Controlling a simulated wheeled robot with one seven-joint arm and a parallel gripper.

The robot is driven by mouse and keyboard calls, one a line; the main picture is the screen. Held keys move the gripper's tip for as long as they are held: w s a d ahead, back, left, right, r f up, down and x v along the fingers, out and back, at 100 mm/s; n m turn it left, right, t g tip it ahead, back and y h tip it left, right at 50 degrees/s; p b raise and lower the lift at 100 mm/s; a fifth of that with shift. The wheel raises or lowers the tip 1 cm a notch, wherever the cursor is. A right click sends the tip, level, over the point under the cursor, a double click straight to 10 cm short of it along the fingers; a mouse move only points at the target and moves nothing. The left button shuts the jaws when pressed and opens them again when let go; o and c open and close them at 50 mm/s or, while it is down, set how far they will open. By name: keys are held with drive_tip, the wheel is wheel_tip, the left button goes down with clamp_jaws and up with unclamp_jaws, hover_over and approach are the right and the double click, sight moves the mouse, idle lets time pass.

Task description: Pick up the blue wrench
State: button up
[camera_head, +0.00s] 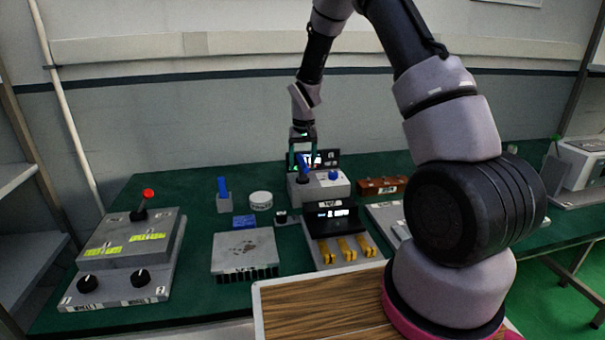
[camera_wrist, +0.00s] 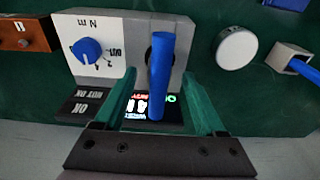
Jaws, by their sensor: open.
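A blue handle (camera_wrist: 160,75), which looks like the blue wrench, stands out of a dark round socket on a grey tester box (camera_wrist: 122,45). In the head view the blue handle (camera_head: 302,168) shows at the box (camera_head: 325,189), partly overlapped by my gripper. My gripper (camera_wrist: 159,74) is open, its green fingers to the left and right of the handle in the wrist view, with gaps on both sides. In the head view my gripper (camera_head: 303,150) hangs over the box's left part. The handle's lower end is hidden in the socket.
A second blue handle (camera_head: 222,187) stands in a grey holder (camera_head: 223,204) to the left. A white round container (camera_head: 261,200) lies between. A blue knob (camera_wrist: 87,50) sits on the tester box. A brown block (camera_head: 380,186) is to the right.

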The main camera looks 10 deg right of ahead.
sight(303, 178)
drive_tip(key=shift+w+f, duration=0.2)
drive_tip(key=shift+f, duration=1.3)
drive_tip(key=shift+r, duration=0.1)
clamp_jaws()
